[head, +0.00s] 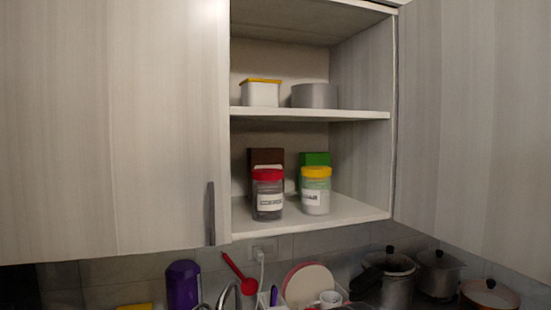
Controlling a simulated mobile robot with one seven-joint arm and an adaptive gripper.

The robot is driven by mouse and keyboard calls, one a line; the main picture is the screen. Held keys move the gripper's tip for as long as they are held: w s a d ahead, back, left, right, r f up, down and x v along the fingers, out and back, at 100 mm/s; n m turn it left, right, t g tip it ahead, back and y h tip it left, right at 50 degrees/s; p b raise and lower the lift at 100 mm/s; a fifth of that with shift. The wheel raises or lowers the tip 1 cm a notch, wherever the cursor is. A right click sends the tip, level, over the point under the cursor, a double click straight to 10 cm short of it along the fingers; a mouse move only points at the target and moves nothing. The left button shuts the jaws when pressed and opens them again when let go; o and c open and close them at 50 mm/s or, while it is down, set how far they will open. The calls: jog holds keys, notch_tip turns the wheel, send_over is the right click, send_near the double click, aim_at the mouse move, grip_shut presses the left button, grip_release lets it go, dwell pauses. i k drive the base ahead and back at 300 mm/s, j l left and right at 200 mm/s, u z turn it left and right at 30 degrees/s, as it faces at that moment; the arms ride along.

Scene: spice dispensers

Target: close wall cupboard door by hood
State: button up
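The wall cupboard (360,208) stands open in the head view, with two shelf levels showing. A pale wood-grain panel (465,120) on its right looks like its door, swung out toward me from the right edge of the opening. Its lower edge slopes down to the right, and its outer edge and any handle are out of frame. To the left, a similar door (130,120) with a dark vertical handle (210,213) looks shut. The hood is not visible. My gripper is not in view.
A red-lidded jar (267,196) and a yellow-lidded jar (316,192) stand on the lower shelf, boxes behind them. A yellow-lidded container (261,94) and a grey round tin (314,96) sit above. Pots (388,278), a faucet (229,294) and dishes (307,285) are below.

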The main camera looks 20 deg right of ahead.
aim_at(474, 163)
jog(key=z, duration=0.8)
